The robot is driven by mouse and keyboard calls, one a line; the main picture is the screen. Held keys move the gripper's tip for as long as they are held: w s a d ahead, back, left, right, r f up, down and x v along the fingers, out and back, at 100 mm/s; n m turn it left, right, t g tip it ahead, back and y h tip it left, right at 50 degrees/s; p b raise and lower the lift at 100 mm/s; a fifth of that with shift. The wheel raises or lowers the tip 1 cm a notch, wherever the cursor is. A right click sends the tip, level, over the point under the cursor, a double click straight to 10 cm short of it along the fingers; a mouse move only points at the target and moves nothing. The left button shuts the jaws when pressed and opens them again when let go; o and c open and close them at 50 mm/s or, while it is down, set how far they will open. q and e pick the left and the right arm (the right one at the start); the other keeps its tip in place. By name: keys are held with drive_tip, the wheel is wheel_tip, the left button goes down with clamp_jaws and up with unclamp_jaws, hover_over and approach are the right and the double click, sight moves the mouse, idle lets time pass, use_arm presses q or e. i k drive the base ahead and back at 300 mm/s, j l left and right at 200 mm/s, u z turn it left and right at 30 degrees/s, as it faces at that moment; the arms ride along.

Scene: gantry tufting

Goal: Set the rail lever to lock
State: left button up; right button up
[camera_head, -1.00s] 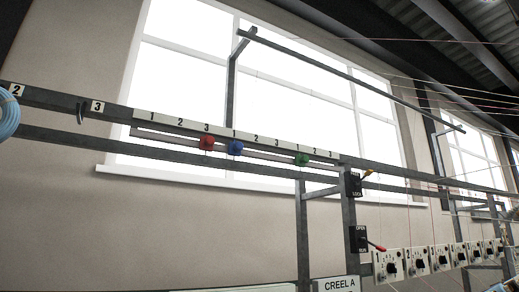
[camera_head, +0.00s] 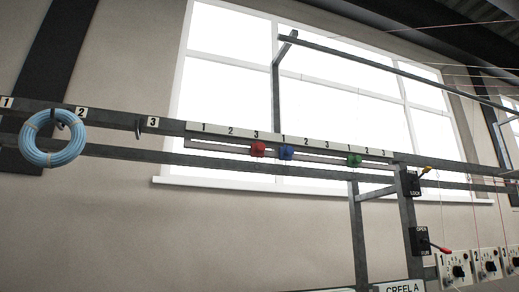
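The rail lever (camera_head: 424,171) has a yellow handle and sits on a black plate (camera_head: 411,185) on the upright post at the right. Its handle points up and to the right. The word LOCK shows on the lower part of the plate; the upper lettering is too small to read. The numbered rail (camera_head: 290,143) runs left of it and carries a red slider (camera_head: 258,150), a blue slider (camera_head: 286,152) and a green slider (camera_head: 354,160). Neither of my grippers is in view.
A second lever with a red handle (camera_head: 440,248) and an OPEN plate (camera_head: 420,240) is below on the same post. Dials (camera_head: 458,271) line the lower right. A blue coil (camera_head: 53,138) hangs on a peg at the left. Threads cross the upper right.

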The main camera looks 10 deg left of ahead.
sight(427, 169)
drive_tip(key=z, duration=1.15)
drive_tip(key=i+j+z, duration=0.1)
drive_tip(key=i, duration=0.25)
drive_tip(key=i+j+z, duration=0.1)
drive_tip(key=i+j, duration=0.2)
